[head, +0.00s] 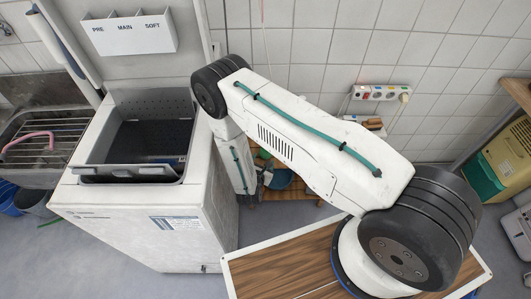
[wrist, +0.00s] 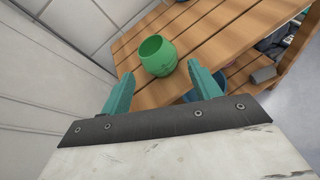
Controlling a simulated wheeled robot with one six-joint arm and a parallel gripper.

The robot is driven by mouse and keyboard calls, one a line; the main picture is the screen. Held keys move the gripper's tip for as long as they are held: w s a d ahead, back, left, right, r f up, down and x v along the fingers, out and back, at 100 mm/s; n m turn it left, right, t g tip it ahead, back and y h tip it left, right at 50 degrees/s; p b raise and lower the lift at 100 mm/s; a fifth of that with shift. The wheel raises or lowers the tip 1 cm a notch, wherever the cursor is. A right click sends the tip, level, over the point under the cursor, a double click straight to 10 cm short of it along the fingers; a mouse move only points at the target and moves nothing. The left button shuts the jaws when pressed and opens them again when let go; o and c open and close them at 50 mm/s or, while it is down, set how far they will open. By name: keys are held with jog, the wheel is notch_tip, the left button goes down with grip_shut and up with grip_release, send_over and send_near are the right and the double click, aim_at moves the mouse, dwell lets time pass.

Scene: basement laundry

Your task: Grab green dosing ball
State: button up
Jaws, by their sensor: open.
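The green dosing ball (wrist: 158,58) is a rounded cup with an open top. In the wrist view it stands upright on a wooden slatted shelf (wrist: 220,42), near the shelf's left end. My gripper (wrist: 162,82) is open, with its two teal fingers apart. The ball shows beyond the fingertips, between them in the picture, and nothing is held. In the head view my arm reaches down behind the washing machine's right side; the gripper and the ball are hidden there.
A top-loading washing machine (head: 140,225) with its lid up stands left of my arm. A tiled wall (head: 325,45) is behind. In the wrist view a white panel (wrist: 35,90) is close on the left. A blue tub (head: 281,178) and other items sit low by the shelf.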

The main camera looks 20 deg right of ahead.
aim_at(265, 155)
jog(key=x, duration=0.7)
jog(key=shift+w+d, duration=0.15)
jog(key=shift+w, duration=0.2)
jog(key=c, duration=0.7)
